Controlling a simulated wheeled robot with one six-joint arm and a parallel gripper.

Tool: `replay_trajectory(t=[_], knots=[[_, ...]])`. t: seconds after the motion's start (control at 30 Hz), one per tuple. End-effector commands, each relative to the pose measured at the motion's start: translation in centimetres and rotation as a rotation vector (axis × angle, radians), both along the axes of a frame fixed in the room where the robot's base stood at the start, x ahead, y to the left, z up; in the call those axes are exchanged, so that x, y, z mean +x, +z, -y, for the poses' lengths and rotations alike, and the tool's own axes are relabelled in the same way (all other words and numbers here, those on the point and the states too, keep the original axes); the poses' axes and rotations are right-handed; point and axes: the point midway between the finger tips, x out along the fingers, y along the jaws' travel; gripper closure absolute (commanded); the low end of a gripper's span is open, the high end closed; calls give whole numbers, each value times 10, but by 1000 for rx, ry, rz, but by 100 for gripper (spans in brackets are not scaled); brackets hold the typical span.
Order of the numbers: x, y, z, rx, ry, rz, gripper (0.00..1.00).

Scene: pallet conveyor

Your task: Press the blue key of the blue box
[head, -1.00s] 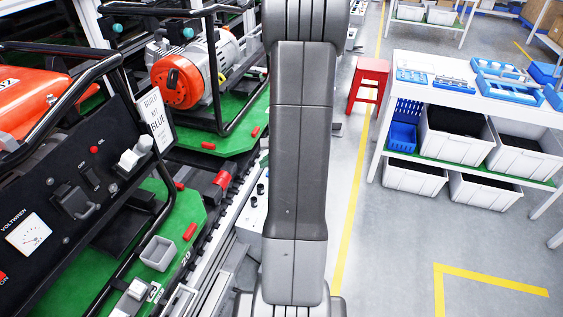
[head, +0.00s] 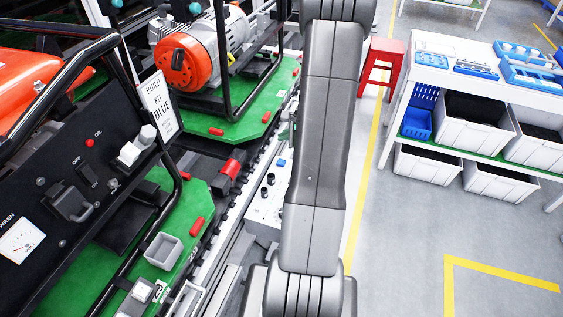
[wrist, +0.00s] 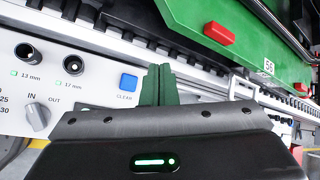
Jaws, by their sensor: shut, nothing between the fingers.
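The blue square key (wrist: 128,82), labelled CLEAR, is on a light grey control box (wrist: 88,92), which does not look blue itself. In the head view the key (head: 281,162) shows small on the box (head: 262,214), left of my arm. My gripper (wrist: 160,68) has dark green fingers, shut and empty, just right of the key in the wrist view. The fingertips appear apart from the key; their height above the box is unclear. In the head view my arm hides most of the gripper.
The box also carries two round black sockets (wrist: 73,65) and a grey IN/OUT knob (wrist: 37,116). Beside it runs the conveyor with green pallets (head: 235,125) and a red block (wrist: 219,33). A white table (head: 470,78) and red stool (head: 380,65) stand right.

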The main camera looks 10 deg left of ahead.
Motion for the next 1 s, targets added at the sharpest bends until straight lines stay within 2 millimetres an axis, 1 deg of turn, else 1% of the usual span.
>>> replay_trajectory(t=[0.03, 0.17, 0.5, 0.6, 0.73, 1.0], knots=[[0, -6, 0, 0, 0, -1, 100], [0, -20, 0, -1, -1, -1, 100], [0, -69, 0, -1, -1, 0, 100], [0, -78, 0, -1, 0, 1, 100], [0, -84, 0, 0, 1, 1, 100], [0, -83, 0, 0, 0, 0, 100]])
